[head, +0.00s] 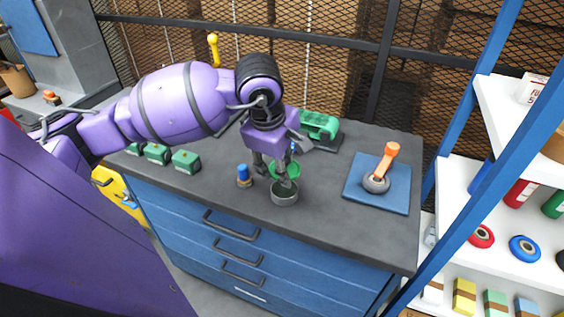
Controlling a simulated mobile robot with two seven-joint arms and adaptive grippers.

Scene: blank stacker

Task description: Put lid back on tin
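The tin (284,197) is a small round grey can, open at the top, upright near the front of the dark worktop. The green lid (293,169) shows just above and behind the tin's rim in the picture, apart from a seated position. My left gripper (272,174) points down over the lid and tin from the purple arm. Its fingers stand apart; one is left of the lid and one crosses in front of it, its tip near the tin's opening. They partly hide the lid, and I cannot tell whether they grip it. My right gripper is out of view.
A small blue-topped item (243,175) stands just left of the tin. Several green blocks (186,161) lie farther left. A green device (319,126) sits behind. A blue mat (399,198) at right holds an orange-handled tool (386,163).

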